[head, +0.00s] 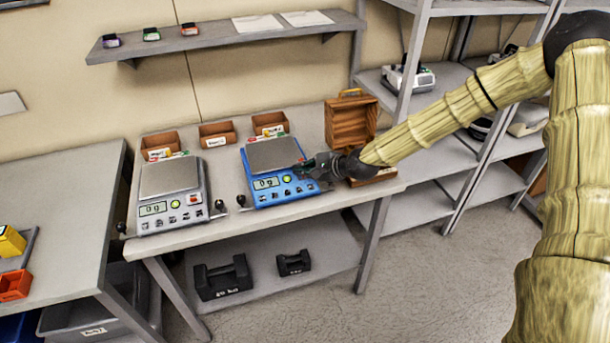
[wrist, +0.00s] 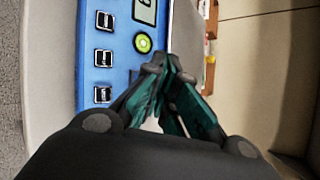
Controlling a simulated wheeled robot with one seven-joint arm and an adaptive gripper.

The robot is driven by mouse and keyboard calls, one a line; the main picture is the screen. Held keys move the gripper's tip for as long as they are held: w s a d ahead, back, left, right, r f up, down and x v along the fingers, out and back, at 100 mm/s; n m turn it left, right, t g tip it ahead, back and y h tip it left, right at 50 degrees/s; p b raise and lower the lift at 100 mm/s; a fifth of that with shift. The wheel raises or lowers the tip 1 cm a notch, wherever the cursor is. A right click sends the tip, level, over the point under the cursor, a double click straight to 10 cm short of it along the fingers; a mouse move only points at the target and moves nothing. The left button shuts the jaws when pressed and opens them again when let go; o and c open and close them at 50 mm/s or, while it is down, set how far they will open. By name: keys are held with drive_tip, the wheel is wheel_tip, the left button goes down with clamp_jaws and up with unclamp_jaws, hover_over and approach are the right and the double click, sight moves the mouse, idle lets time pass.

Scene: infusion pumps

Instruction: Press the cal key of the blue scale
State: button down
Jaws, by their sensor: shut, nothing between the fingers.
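The blue scale (head: 273,187) stands on the grey table, right of a grey scale. Its display (head: 266,183) reads 0 g and its weighing plate (head: 274,154) is bare. The key labels are too small to read, so I cannot tell which is cal. My gripper (head: 308,164) is shut and empty at the scale's right side; in the wrist view its fingertips (wrist: 165,62) are close to the green key, contact unclear.
The grey scale (head: 168,190) stands to the left, with small dark knobs near both scales. Several brown bins (head: 217,134) line the back of the table, and an open wooden box (head: 351,122) stands behind my gripper. Black weights (head: 223,278) rest on the lower shelf.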

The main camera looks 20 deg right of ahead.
sight(306, 185)
drive_tip(key=shift+f, duration=0.2)
drive_tip(key=shift+w+f+b, duration=0.1)
drive_tip(key=shift+f+b, duration=0.15)
drive_tip(key=shift+b, duration=0.25)
drive_tip(key=shift+f+b, duration=0.3)
drive_tip(key=shift+b, duration=0.05)
idle(0.6)
drive_tip(key=shift+r, duration=0.15)
drive_tip(key=shift+r+p, duration=0.4)
drive_tip(key=shift+r, duration=0.2)
idle(0.4)
drive_tip(key=r+p, duration=0.1)
drive_tip(key=s+r+p, duration=0.1)
drive_tip(key=r, duration=0.1)
drive_tip(key=r+p, duration=0.1)
drive_tip(key=shift+s+r, duration=0.3)
drive_tip(key=shift+r, duration=0.1)
idle(0.7)
